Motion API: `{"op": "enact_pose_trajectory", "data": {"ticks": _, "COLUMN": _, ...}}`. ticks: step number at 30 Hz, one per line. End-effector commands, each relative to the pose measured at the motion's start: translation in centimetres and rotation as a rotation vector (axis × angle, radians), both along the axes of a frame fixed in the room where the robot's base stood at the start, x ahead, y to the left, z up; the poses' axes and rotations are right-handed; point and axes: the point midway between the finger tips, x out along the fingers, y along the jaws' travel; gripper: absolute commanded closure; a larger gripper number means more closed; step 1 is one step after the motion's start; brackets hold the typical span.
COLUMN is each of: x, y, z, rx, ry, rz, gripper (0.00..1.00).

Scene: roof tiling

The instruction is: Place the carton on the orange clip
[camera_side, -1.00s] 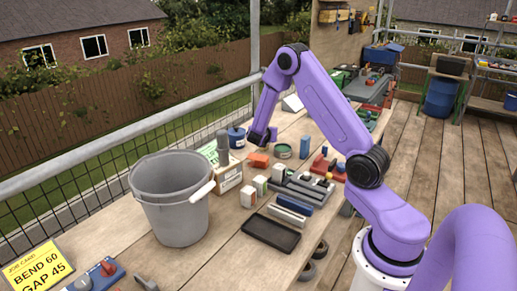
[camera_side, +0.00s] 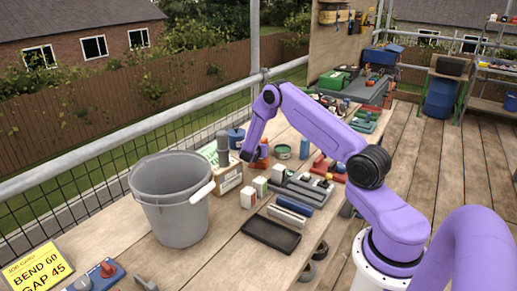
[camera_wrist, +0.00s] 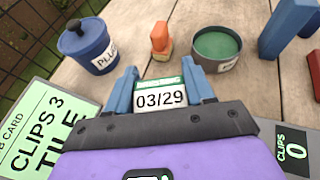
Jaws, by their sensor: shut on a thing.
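My gripper (camera_wrist: 163,92) is shut on the carton (camera_wrist: 160,95), a small white box with a green top band and the print "03/29". The carton sits between the blue fingertips in the wrist view. In the side view my gripper (camera_side: 248,158) is low over the bench, and I cannot make out the held carton there. The orange clip (camera_wrist: 160,38) stands on the bench beyond the carton in the wrist view, apart from it. In the side view the clip (camera_side: 263,154) shows just right of my gripper, partly hidden by it.
A blue lidded pot (camera_wrist: 88,45) stands left of the clip and an open green tin (camera_wrist: 216,48) right of it. A grey bucket (camera_side: 170,200), a box with a green card (camera_side: 226,178), small white cartons (camera_side: 248,198) and a black tray (camera_side: 271,235) stand nearby.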

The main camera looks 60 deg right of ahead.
Motion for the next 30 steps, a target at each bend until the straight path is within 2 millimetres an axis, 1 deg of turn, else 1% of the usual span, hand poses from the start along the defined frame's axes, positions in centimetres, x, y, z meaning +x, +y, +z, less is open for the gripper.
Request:
{"op": "enact_pose_trajectory", "data": {"ticks": 11, "x": 0.0, "y": 0.0, "z": -0.3, "rx": 0.0, "ry": 0.0, "rz": 0.0, "gripper": 0.76}}
{"op": "enact_pose_trajectory", "data": {"ticks": 12, "x": 0.0, "y": 0.0, "z": -0.4, "rx": -0.001, "ry": -0.001, "rz": 0.001, "gripper": 0.44}}
{"op": "enact_pose_trajectory", "data": {"ticks": 14, "x": 0.0, "y": 0.0, "z": -0.4, "rx": -0.001, "ry": -0.001, "rz": 0.001, "gripper": 0.25}}
{"op": "enact_pose_trajectory", "data": {"ticks": 15, "x": 0.0, "y": 0.0, "z": -0.3, "rx": -0.001, "ry": -0.001, "rz": 0.001, "gripper": 0.22}}
{"op": "enact_pose_trajectory", "data": {"ticks": 23, "x": 0.0, "y": 0.0, "z": -0.3, "rx": -0.001, "ry": -0.001, "rz": 0.001, "gripper": 0.22}}
{"op": "enact_pose_trajectory", "data": {"ticks": 26, "x": 0.0, "y": 0.1, "z": 0.0, "rx": -0.001, "ry": -0.001, "rz": 0.001, "gripper": 0.22}}
{"op": "enact_pose_trajectory", "data": {"ticks": 30, "x": -0.5, "y": 1.6, "z": 0.6, "rx": 0.0, "ry": 0.001, "rz": 0.005, "gripper": 0.22}}
